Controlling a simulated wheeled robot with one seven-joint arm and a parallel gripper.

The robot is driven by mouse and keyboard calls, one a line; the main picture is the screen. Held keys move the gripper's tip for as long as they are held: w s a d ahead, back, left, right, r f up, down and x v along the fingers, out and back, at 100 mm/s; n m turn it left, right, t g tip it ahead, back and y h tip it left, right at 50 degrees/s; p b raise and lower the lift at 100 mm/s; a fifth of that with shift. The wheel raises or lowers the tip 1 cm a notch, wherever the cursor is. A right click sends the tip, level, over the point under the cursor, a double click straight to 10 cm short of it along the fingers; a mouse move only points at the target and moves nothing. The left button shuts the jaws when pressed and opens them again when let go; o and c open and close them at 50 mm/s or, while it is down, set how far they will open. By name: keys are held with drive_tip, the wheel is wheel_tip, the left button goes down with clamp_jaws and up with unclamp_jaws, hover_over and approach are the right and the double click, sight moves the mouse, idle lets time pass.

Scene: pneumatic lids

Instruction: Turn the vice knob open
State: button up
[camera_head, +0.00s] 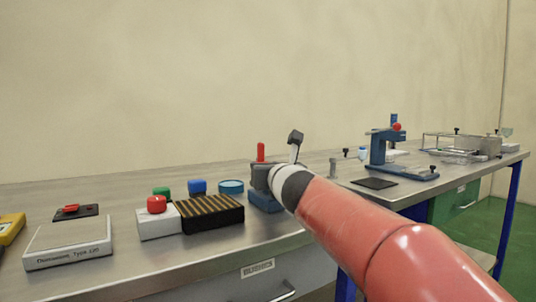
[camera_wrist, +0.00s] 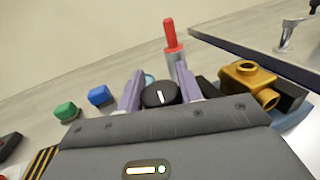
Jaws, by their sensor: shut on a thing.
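The vice knob (camera_wrist: 159,96) is round and black with a white mark on its face, seen in the wrist view. My gripper (camera_wrist: 158,84) has one pale purple finger on each side of the knob and is shut on it. In the head view my gripper (camera_head: 264,178) is at the blue vice (camera_head: 266,203) on the bench, and my arm hides much of it. The knob cannot be made out there. A red-tipped pin (camera_wrist: 171,36) stands upright behind the knob. A brass fitting (camera_wrist: 249,80) is to the right of my fingers.
A blue press (camera_head: 388,152) stands on the bench to the right. Bare bench lies in front of the block.

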drive_tip(key=shift+a+n+y, duration=0.1)
drive_tip(key=shift+n+y, duration=0.2)
drive_tip(key=o, duration=1)
drive_tip(key=b+v, duration=0.1)
drive_tip(key=v, duration=0.6)
drive_tip(key=shift+s+d, duration=0.2)
drive_tip(key=shift+s, duration=0.15)
